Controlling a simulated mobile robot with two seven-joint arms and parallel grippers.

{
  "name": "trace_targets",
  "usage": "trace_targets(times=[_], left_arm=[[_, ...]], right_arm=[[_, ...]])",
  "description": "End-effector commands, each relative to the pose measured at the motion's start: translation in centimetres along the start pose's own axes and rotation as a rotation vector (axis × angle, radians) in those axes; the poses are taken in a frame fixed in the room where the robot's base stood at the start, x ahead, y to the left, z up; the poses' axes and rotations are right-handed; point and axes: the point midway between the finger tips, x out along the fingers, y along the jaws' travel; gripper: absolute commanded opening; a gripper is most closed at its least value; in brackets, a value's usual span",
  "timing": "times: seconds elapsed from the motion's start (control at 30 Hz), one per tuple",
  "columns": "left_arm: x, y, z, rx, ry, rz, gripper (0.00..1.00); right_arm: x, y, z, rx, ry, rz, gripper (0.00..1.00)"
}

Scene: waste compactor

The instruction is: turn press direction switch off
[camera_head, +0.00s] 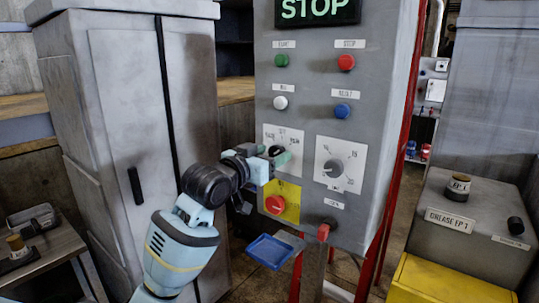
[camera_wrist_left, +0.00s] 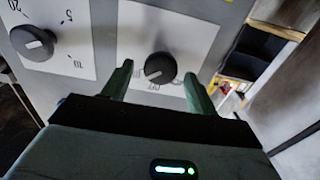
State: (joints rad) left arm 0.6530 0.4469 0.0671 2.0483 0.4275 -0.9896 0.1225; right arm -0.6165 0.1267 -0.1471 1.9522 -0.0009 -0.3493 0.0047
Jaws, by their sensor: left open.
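The press direction switch is a round black knob (camera_wrist_left: 160,68) with a white pointer line on a white plate. In the head view its plate (camera_head: 270,132) is at the panel's left, and my left gripper partly hides the knob. My left gripper (camera_head: 279,156) is at this knob, pointing at the panel. In the left wrist view the open green fingers (camera_wrist_left: 158,88) stand on either side of the knob, with visible gaps on both sides. Whether the tips reach past the knob's face is hard to tell. My right gripper is not in view.
A second dial (camera_head: 334,168) on a white plate is to the right on the grey panel. A red knob on a yellow plate (camera_head: 291,208) sits just below my gripper. Several push buttons are above. A blue tray (camera_head: 270,251) hangs below; a grey cabinet (camera_head: 125,130) stands left.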

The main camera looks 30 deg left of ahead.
Motion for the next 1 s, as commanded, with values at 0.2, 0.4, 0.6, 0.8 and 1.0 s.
trace_targets(times=[0.2,0.4,0.6,0.8,1.0], left_arm=[[0.13,0.02,0.01,0.000,0.000,0.000,0.59],[0.12,0.02,0.02,0.000,0.000,0.000,0.40],[0.11,0.02,0.03,0.000,0.000,0.000,0.15],[0.11,0.02,0.03,-0.015,0.000,0.000,0.15],[0.12,0.04,0.05,-0.088,-0.001,0.001,0.15]], right_arm=[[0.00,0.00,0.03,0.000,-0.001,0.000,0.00],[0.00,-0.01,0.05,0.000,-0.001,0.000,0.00],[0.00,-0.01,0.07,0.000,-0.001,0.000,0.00],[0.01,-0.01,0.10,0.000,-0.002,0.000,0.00],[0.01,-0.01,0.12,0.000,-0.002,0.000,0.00]])
